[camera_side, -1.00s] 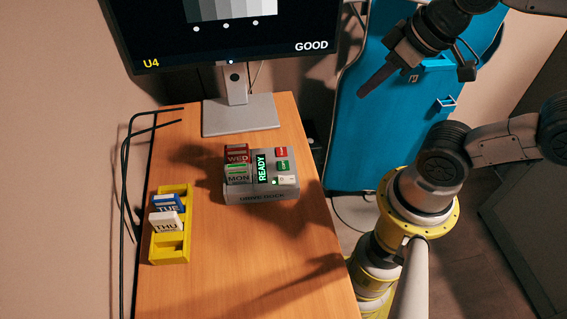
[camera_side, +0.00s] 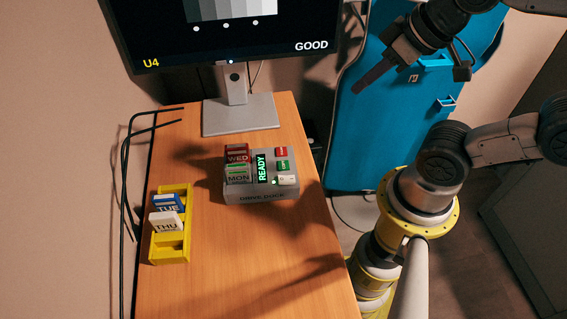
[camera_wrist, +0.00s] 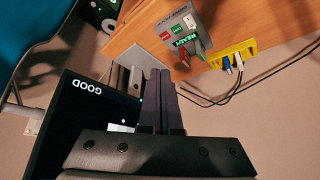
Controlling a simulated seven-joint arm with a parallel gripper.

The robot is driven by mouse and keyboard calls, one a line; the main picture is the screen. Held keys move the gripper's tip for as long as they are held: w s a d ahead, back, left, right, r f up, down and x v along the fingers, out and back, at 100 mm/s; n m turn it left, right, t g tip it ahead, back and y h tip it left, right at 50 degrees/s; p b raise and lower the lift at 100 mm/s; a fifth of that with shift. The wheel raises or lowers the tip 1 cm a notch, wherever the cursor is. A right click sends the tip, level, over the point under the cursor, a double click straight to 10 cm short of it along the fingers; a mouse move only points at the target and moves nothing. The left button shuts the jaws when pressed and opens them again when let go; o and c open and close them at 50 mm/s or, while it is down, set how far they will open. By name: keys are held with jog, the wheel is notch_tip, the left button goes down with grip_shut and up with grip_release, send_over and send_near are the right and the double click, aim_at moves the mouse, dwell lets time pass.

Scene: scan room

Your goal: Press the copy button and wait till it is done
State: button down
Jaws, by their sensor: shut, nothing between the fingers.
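The grey drive dock (camera_side: 262,197) stands on the table with a lit green READY display (camera_side: 262,168). On its right side are a red button, a green button (camera_side: 283,165), which looks like the copy button though its lettering is too small to read, and a white button. A red WED drive (camera_side: 237,153) and a MON drive (camera_side: 237,174) sit in its slots. My gripper (camera_side: 356,91) is shut and empty, in the air to the upper right of the dock, touching nothing. The wrist view shows its fingers (camera_wrist: 160,73) together, with the dock (camera_wrist: 208,18) beyond.
A yellow rack (camera_side: 170,252) at the table's left holds TUE (camera_side: 167,202) and THU (camera_side: 166,222) drives. A monitor (camera_side: 215,45) reading GOOD and U4 stands behind the dock. A blue cabinet (camera_side: 365,140) is behind my gripper. The table front is clear.

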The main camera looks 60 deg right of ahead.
jog(key=w+a+r+m+t+y, duration=0.2)
jog(key=w+a+r+m+t, duration=0.15)
jog(key=w, duration=0.45)
jog(key=m+h, duration=0.4)
jog(key=m, duration=0.3)
send_over(286, 168)
notch_tip(286, 168, down, 18)
jog(key=shift+r+g, duration=0.2)
jog(key=shift+g, duration=0.15)
jog(key=shift+f, duration=4.4)
jog(key=shift+f, duration=0.1)
jog(key=shift+f, duration=0.3)
